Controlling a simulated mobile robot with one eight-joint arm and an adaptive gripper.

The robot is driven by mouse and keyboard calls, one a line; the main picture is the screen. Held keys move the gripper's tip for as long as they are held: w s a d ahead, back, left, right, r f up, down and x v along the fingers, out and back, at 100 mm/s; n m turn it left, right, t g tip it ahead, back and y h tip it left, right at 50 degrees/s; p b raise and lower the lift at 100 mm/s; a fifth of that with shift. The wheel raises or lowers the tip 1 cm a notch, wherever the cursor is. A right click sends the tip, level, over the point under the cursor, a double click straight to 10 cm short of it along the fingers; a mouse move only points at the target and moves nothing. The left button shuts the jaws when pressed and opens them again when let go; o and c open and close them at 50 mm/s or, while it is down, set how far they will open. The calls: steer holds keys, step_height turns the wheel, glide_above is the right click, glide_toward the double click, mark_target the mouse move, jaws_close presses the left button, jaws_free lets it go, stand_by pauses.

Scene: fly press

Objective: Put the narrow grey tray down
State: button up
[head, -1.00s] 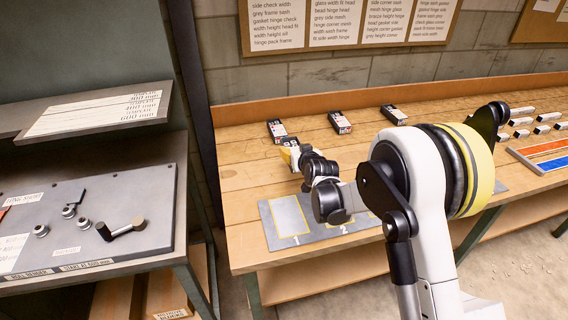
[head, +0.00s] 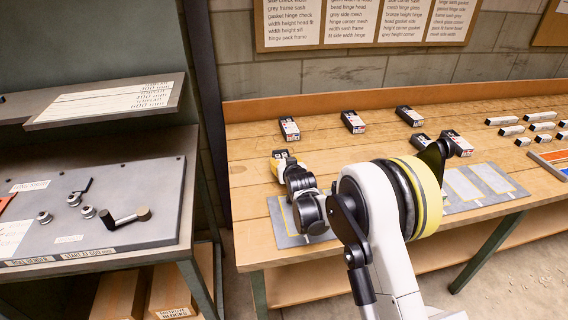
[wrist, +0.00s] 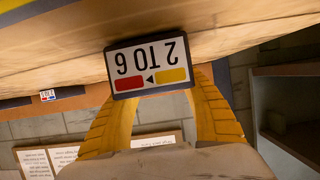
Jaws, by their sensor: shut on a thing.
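My gripper (head: 276,166) is over the left part of the bench, behind the grey mat's left end. In the wrist view its yellow fingers (wrist: 165,112) are shut on a dark-edged piece with a white label (wrist: 150,62). The label reads "2 TO 6" upside down, with a red and a yellow patch. In the head view the held piece (head: 282,154) shows as a small label by the fingertips. Only its label face shows clearly, so I cannot tell whether it is the narrow grey tray, or whether it touches the bench.
The wooden bench (head: 245,180) carries several dark labelled boxes (head: 353,121) behind and right of my gripper. A grey mat (head: 284,222) with yellow outlines lies along the front, partly behind my arm. White blocks (head: 510,131) stand at right. A separate grey bending table (head: 130,190) is at left.

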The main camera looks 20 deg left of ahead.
steer(key=shift+f, duration=0.1)
steer(key=o, duration=0.8)
steer(key=shift+f, duration=0.15)
steer(key=o, duration=0.4)
steer(key=shift+o, duration=0.2)
steer(key=shift+r, duration=0.25)
steer(key=shift+s+d+r, duration=0.15)
steer(key=shift+s, duration=0.1)
steer(key=p+v, duration=0.3)
steer(key=v, duration=0.8)
steer(key=shift+s+d, duration=0.1)
